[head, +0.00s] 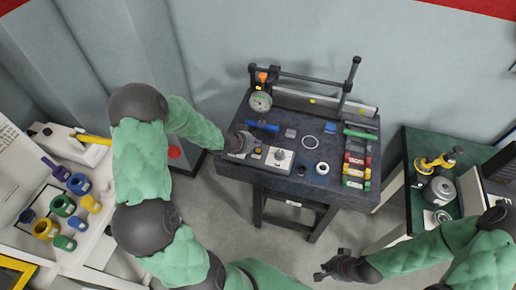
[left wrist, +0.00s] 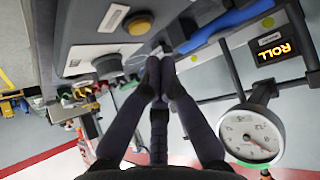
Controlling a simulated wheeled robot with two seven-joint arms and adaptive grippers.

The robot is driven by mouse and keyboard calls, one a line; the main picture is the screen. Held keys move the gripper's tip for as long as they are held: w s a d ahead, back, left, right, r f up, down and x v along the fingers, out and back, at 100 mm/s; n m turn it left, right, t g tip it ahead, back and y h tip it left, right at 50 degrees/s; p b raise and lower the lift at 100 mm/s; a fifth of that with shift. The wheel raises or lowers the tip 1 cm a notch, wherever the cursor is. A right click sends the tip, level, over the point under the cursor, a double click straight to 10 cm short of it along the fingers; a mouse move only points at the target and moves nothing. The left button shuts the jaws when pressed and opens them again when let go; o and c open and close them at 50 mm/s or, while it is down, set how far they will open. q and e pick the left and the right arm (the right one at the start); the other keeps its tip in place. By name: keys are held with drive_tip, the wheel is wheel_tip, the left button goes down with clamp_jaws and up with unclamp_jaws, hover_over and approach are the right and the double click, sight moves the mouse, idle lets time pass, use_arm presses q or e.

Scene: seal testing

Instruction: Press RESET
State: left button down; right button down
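My left gripper (head: 238,146) is over the left end of the dark test table (head: 232,170). In the left wrist view its fingertips (left wrist: 161,72) are together, with nothing seen between them. They are beside a grey control box with a round yellow button (left wrist: 138,23) and a black knob (left wrist: 107,65). White label plates lie by these controls, but I cannot read RESET on any. Contact with the box cannot be told. In the head view a pale box with a knob (head: 279,159) stands right of the gripper. My right gripper (head: 331,264) is low in front of the table, fingers apart and empty.
Coloured blocks (head: 356,170) and a white ring (head: 310,142) lie to the right. A green side table (head: 418,150) stands further right.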

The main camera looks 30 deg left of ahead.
sight(256, 151)
use_arm(q)
drive_tip(key=shift+r+p, duration=1.55)
drive_tip(key=shift+r, duration=0.3)
drive_tip(key=shift+f, duration=0.1)
